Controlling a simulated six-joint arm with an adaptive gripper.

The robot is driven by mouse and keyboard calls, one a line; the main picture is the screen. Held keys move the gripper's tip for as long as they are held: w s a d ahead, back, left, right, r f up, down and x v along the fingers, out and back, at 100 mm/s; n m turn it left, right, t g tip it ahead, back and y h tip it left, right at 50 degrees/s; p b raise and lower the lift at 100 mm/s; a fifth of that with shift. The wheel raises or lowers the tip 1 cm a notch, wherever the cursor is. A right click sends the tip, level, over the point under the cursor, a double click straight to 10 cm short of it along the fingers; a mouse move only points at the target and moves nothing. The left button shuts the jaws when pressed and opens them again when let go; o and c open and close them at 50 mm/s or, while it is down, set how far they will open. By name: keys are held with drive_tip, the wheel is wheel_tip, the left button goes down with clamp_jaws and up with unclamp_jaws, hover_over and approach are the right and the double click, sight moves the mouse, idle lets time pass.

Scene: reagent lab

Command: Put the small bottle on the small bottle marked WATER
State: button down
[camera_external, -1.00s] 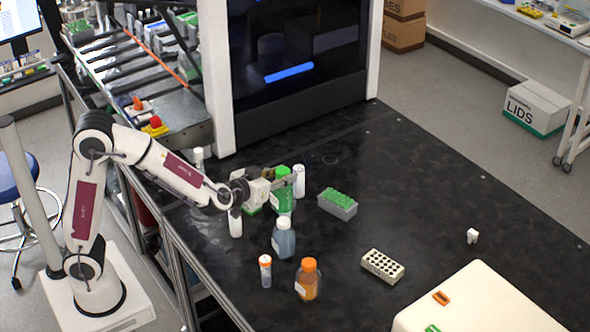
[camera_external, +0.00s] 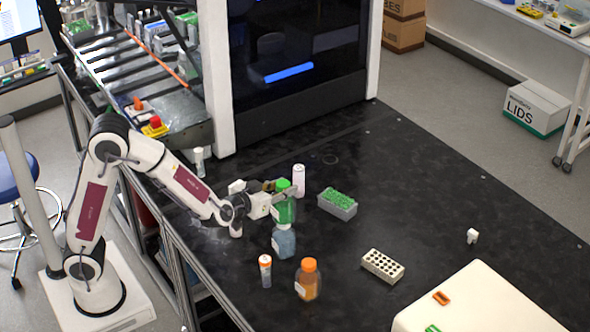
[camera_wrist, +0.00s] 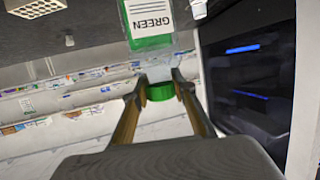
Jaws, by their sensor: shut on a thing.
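My gripper (camera_external: 283,193) is shut on a bottle with green liquid and a green cap (camera_external: 284,211). In the wrist view, its green cap (camera_wrist: 160,92) is between my fingertips (camera_wrist: 160,84), and its label reads GREEN upside down in the picture. In the external view, the held bottle overlaps the top of a blue-grey bottle (camera_external: 284,244) and hides its cap; I cannot tell whether they touch. The blue-grey bottle stands upright on the black bench. No WATER marking is readable on any bottle.
An orange-capped bottle (camera_external: 307,282) and an orange-capped vial (camera_external: 265,272) stand near the blue-grey bottle. A white bottle (camera_external: 299,180) stands behind my gripper. A rack with green tops (camera_external: 338,207) and a white holed rack (camera_external: 383,268) lie right. The bench's right side is mostly clear.

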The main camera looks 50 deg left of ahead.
drive_tip(key=shift+f, duration=0.15)
drive_tip(key=c, duration=1.6)
unclamp_jaws()
drive_tip(key=shift+c, duration=0.2)
drive_tip(key=shift+s+r, duration=0.15)
drive_tip(key=shift+r, duration=0.05)
drive_tip(key=v, duration=1.1)
drive_tip(key=shift+s, duration=0.3)
drive_tip(key=shift+d+r, duration=0.1)
drive_tip(key=shift+d+r, duration=0.1)
